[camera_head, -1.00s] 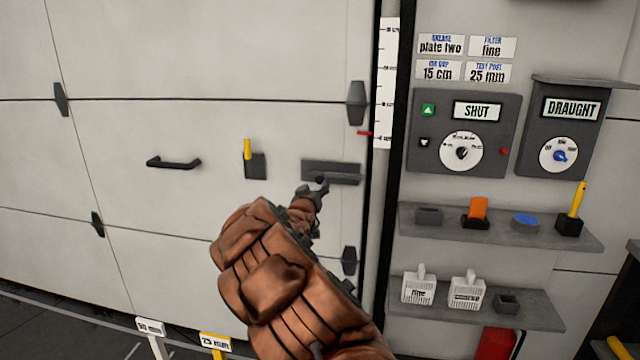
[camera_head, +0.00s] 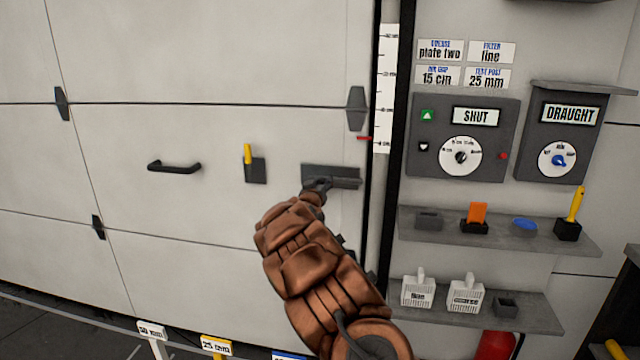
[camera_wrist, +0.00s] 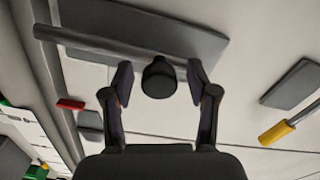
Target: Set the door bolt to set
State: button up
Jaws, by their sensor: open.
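The door bolt is a dark grey plate (camera_head: 335,170) with a round bar along it, on the pale door near its right edge. In the wrist view, the bolt plate (camera_wrist: 190,30) is at the top. Its bar (camera_wrist: 95,42) runs across it and sticks out a little past the plate on the left. A dark round knob (camera_wrist: 159,72) stands out from the bar. My gripper (camera_head: 318,186) is at the bolt in the head view and covers the knob there. In the wrist view, my gripper (camera_wrist: 158,84) is open, with one finger on each side of the knob; contact is not clear.
A dark block with a yellow lever (camera_head: 248,155) and a black pull handle (camera_head: 175,167) are on the door to the left. Right of the door are a dial panel marked SHUT (camera_head: 463,115) and shelves (camera_head: 550,243) with small parts.

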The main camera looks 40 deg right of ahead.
jog(key=shift+c, duration=0.3)
grip_shut()
dwell(0.3)
